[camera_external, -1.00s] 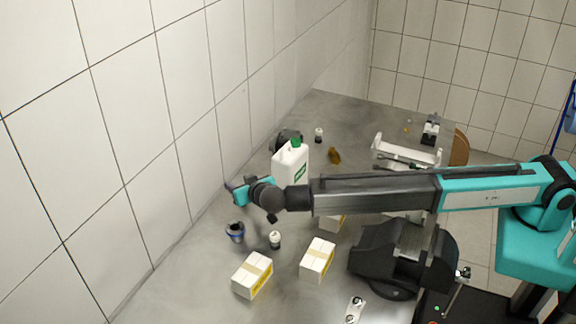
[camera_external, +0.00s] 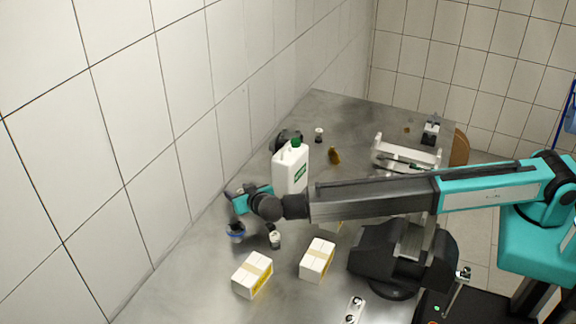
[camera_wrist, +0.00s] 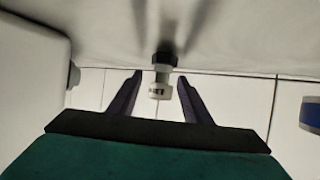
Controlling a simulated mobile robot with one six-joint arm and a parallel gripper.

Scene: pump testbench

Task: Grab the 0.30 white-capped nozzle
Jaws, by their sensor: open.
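In the wrist view, which looks upside down, a small nozzle with a white cap (camera_wrist: 158,89) and a dark lower part stands on the tabletop. It appears between the two dark fingers of my gripper (camera_wrist: 160,79), which are apart, with a visible gap on each side. Dark marking shows on the cap but is too small to read. In the external view my gripper (camera_external: 238,201) is near the wall, just above a blue-rimmed container. A black-and-white nozzle (camera_external: 275,240) stands nearby; I cannot tell if it is the same one.
A white bottle with a green cap (camera_external: 290,167) stands close by toward the back, and its side fills the left of the wrist view. The blue-rimmed container (camera_external: 236,234) stands near the wall. Boxes (camera_external: 252,274) (camera_external: 317,260) lie nearer. The tiled wall (camera_external: 120,150) is close.

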